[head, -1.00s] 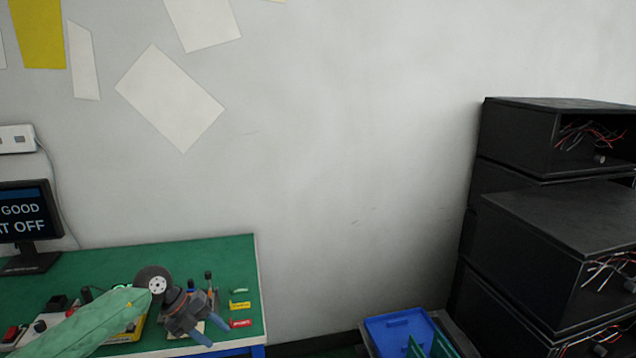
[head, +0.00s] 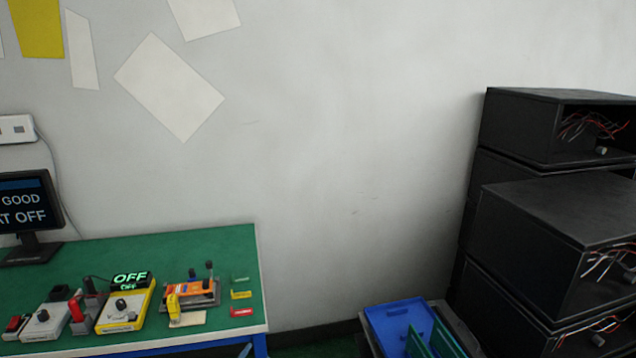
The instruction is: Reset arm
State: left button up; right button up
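Several lever and knob fixtures stand in a row on the green table (head: 130,258). A yellow-based box with a black knob (head: 127,306) has a display behind it (head: 131,280) reading "OFF" in green. To its right is an orange and yellow fixture with a dark lever (head: 188,292). To its left are a red lever fixture (head: 82,312), a white box with a knob (head: 45,322) and a red button (head: 16,325). Neither of my grippers shows in the head view now.
Green, yellow and red labels (head: 241,295) lie near the table's right edge. A monitor (head: 27,207) stands at the left with partly cut-off text. A blue bin (head: 390,316) is low in the middle, and black cabinets with loose wires (head: 545,215) stand at the right.

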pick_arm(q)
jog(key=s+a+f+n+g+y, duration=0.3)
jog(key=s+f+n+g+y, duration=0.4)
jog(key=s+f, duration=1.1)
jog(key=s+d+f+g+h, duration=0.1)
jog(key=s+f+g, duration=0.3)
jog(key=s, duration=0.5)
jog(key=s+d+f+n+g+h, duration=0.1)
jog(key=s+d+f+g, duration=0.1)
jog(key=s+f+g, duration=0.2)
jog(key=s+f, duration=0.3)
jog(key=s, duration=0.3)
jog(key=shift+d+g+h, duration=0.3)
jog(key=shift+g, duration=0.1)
